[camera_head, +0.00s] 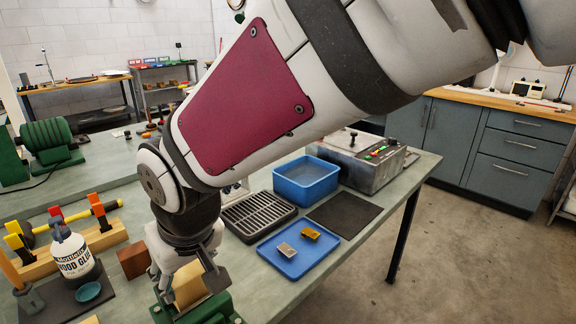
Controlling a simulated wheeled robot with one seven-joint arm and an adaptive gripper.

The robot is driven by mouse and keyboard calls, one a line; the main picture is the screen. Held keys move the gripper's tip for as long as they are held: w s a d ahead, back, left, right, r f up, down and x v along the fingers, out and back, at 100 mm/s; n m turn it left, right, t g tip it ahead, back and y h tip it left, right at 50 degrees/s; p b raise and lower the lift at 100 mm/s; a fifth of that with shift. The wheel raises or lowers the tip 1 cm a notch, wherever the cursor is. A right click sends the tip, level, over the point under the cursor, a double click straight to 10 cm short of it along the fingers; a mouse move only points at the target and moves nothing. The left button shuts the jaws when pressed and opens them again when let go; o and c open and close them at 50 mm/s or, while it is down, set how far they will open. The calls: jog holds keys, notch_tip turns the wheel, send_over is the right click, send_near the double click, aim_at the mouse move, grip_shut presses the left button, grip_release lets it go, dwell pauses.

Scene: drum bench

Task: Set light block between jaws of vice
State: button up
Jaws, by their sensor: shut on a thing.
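My gripper (188,284) is at the bottom of the view, pointing down, shut on the light block (188,290), a pale wooden piece between its fingers. The green vice (210,310) is directly below and around the lower part of the gripper. The fingers and the block hide most of the vice, and its lower part runs toward the bottom edge of the picture. I cannot tell whether the block is between the vice jaws or above them.
A dark brown block (133,262) and a wood glue bottle (73,254) stand left of the gripper. To the right are a blue tray (288,268) with two small pieces, a black rack (257,214), a blue bin (306,180) and a bare dark mat (345,216).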

aim_at(190, 287)
jog(key=shift+f, duration=1.4)
jog(key=shift+f+b, duration=0.1)
jog(key=shift+b, duration=0.2)
jog(key=shift+f+b, duration=0.3)
jog(key=shift+f, duration=0.05)
jog(key=o, duration=1.2)
